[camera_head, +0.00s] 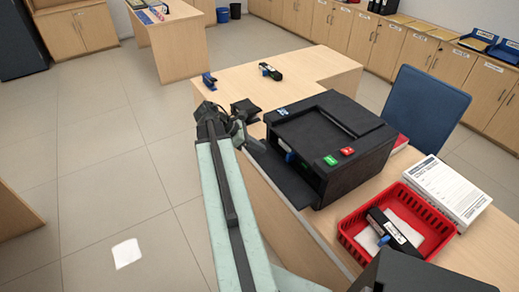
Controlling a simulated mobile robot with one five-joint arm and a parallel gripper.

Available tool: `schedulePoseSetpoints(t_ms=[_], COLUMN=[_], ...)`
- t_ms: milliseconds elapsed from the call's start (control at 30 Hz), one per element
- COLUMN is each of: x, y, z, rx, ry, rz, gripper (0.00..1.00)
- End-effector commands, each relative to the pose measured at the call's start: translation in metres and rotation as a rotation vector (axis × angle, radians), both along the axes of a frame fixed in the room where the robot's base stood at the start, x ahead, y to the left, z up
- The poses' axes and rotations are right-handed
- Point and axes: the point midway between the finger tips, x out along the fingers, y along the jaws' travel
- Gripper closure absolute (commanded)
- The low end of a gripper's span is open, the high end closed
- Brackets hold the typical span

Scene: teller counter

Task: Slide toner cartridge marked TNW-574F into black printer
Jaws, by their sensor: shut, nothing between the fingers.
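The black printer (352,161) stands on the desk with its front flap (281,178) folded down toward the left. A small blue part (290,157) shows inside its opening; I cannot tell whether it belongs to a cartridge. A black cartridge with a white label and blue tab (398,229) lies in the red basket. Another black labelled cartridge-like piece (271,71) lies on the far part of the desk. No marking is readable, so I cannot tell which is TNW-574F. My gripper (246,110) is shut and empty, left of the printer and above the desk edge.
The red basket (345,229) also holds white paper. A paper stack (450,191) stands beside it. Green and red buttons (339,156) sit on the printer. A blue desk item (209,80) stands at the desk's far left. A blue chair (424,109) is behind.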

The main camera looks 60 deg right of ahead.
Motion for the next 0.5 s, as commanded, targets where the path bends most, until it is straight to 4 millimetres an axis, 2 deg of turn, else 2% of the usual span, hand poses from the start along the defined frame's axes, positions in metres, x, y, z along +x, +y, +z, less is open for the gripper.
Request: schedulePoseSetpoints(t_ms=[33, 267, 300, 500], x=[-0.008, -0.037, -0.043, -0.063], y=[-0.004, -0.024, -0.029, -0.043], z=[-0.018, -0.051, -0.042, -0.040], rx=[0.000, -0.001, 0.000, 0.000], ry=[0.000, -0.001, -0.001, -0.001], rz=[-0.003, -0.004, -0.004, -0.002], gripper=[1.00, 1.00, 1.00, 1.00])
